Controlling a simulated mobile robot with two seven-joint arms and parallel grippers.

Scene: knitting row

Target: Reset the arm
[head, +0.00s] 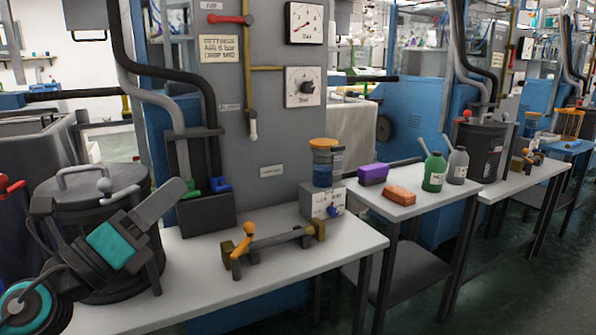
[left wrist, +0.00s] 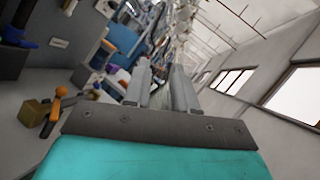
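My left arm comes in from the lower left of the head view, and its gripper (head: 180,187) is raised in front of a dark lidded pot, pointing up and right. In the left wrist view the two grey fingers of the left gripper (left wrist: 160,68) stand apart with nothing between them, so it is open and empty. An orange-handled lever (head: 243,241) stands tilted at the left end of a grey bar fixture (head: 280,238) on the near table. It also shows at the left of the left wrist view (left wrist: 60,92). My right gripper is in neither view.
The dark pot (head: 75,215) stands close behind my left gripper. A grey panel (head: 270,140) with gauges, pipes and a red-handled valve (head: 230,19) rises behind the near table (head: 345,250). Green (head: 433,172) and grey (head: 457,166) bottles stand on the table farther right.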

